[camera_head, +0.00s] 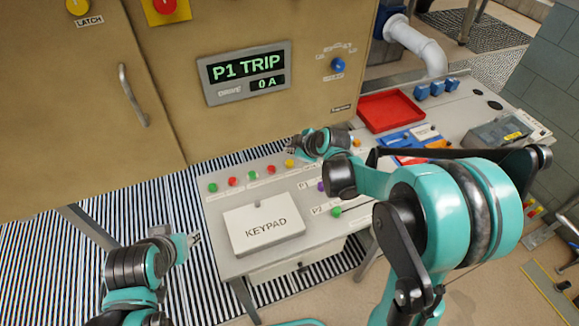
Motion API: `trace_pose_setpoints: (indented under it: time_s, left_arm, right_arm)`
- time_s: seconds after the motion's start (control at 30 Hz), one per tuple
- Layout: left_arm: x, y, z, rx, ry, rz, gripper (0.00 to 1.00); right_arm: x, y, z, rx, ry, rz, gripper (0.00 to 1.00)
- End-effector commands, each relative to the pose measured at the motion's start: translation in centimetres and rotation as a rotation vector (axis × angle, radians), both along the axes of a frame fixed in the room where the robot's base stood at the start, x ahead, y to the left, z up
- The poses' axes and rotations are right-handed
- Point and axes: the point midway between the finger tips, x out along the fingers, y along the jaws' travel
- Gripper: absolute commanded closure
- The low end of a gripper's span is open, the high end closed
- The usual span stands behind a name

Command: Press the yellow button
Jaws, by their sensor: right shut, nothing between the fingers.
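A row of small round buttons runs along the back left of the grey console (225,262). The yellow button (289,163) is at the right end of the visible row, beside a red one (271,169). My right gripper (291,147) is shut and empty, and in the picture it sits just above the yellow button. I cannot tell whether it touches the button. My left gripper (195,239) is left of the console, over the striped floor; its finger opening is too small to read. Another yellow button (77,6), above a LATCH label, is on the cabinet.
A white KEYPAD box (263,228) stands on the console front. Purple (320,186) and green (335,211) buttons lie right of it. A red tray (390,112) and blue blocks (437,88) are farther right. The cabinet (230,130) with a P1 TRIP display (246,72) rises behind.

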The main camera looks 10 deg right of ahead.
Motion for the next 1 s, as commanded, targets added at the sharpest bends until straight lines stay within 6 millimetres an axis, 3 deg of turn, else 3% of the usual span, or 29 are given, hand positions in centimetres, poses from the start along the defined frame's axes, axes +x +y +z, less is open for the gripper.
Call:
trace_pose_setpoints:
  time_s: [0.1,0.3,1.0]
  left_arm:
    - [0.0,0.0,-1.9,0.0,0.0,0.0,0.6]
    - [0.0,0.0,-3.0,0.0,0.0,0.0,0.6]
    - [0.0,0.0,-2.9,0.0,0.0,0.0,0.6]
  right_arm:
    - [0.0,0.0,-2.2,0.0,0.0,0.0,1.0]
    - [0.0,0.0,-3.5,0.0,0.0,0.0,1.0]
    - [0.0,0.0,-3.5,0.0,0.0,0.0,1.0]
